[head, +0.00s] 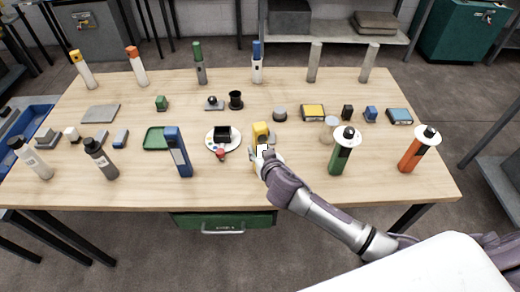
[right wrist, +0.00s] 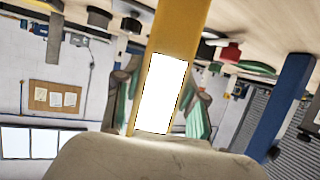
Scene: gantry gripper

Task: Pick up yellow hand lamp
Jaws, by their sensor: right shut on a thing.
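The yellow hand lamp (head: 261,130) stands roughly upright near the front middle of the wooden table (head: 300,195). Its yellow body (right wrist: 180,30) and white panel (right wrist: 163,93) fill the middle of the right wrist view. My right gripper (head: 264,150) is shut on the lamp's body, reaching in from the front right. The lamp's lower part is hidden behind the gripper and wrist, so I cannot tell whether its base touches the table. My left gripper is not in view.
A blue lamp (head: 178,152) stands further left. A green lamp (head: 340,156) and an orange lamp (head: 411,154) stand to the right. Several small items lie behind.

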